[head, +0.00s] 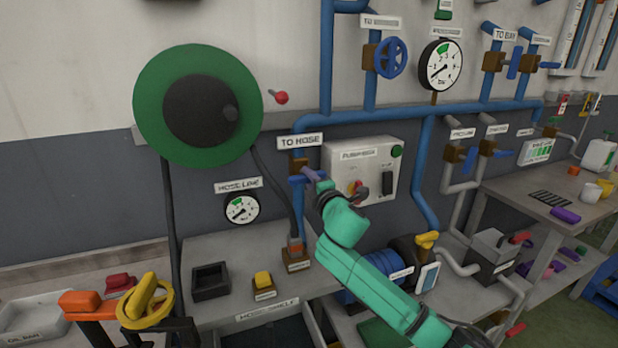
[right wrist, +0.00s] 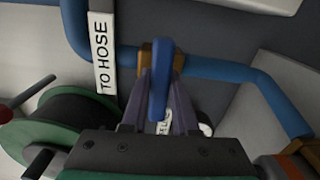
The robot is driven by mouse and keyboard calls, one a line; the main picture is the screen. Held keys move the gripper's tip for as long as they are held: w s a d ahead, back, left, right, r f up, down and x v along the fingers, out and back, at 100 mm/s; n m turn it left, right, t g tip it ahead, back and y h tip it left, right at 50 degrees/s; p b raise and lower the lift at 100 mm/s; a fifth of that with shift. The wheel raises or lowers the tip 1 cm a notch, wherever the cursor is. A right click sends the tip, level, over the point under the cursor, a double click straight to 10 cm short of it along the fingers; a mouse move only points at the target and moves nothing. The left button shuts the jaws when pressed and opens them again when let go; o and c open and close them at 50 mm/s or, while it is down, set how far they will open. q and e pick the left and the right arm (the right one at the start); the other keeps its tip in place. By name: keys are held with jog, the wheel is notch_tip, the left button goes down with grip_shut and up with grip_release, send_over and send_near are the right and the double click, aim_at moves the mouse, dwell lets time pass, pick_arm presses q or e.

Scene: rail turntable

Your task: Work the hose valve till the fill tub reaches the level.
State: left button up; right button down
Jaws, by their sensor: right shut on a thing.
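The hose valve (head: 298,164) is a brown body on the blue pipe beneath a "TO HOSE" label (head: 300,140), with a blue lever (head: 296,179). My right gripper (head: 311,174), on the teal arm, is shut on that lever. In the right wrist view the lever (right wrist: 160,85) stands between the two grey-purple fingers, and the brown valve body (right wrist: 146,55) is just behind. A round "HOSE LINE" gauge (head: 241,209) hangs on the wall to the lower left. I cannot pick out the fill tub for certain. My left gripper is not in view.
A green hose reel (head: 160,75) is at upper left. A grey pump box (head: 350,190) with a red-and-yellow switch is close right of my right gripper. Below are a bench with a yellow button (head: 262,280) and a blue pump (head: 368,285). A table (head: 520,195) with small items stands right.

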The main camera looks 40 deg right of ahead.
jog(key=shift+m, duration=0.4)
jog(key=c, duration=0.7)
grip_release()
jog(key=shift+s, duration=0.1)
jog(key=b+v, duration=0.1)
jog(key=v, duration=1.3)
jog(key=shift+s+a, duration=0.15)
jog(key=shift+s, duration=0.1)
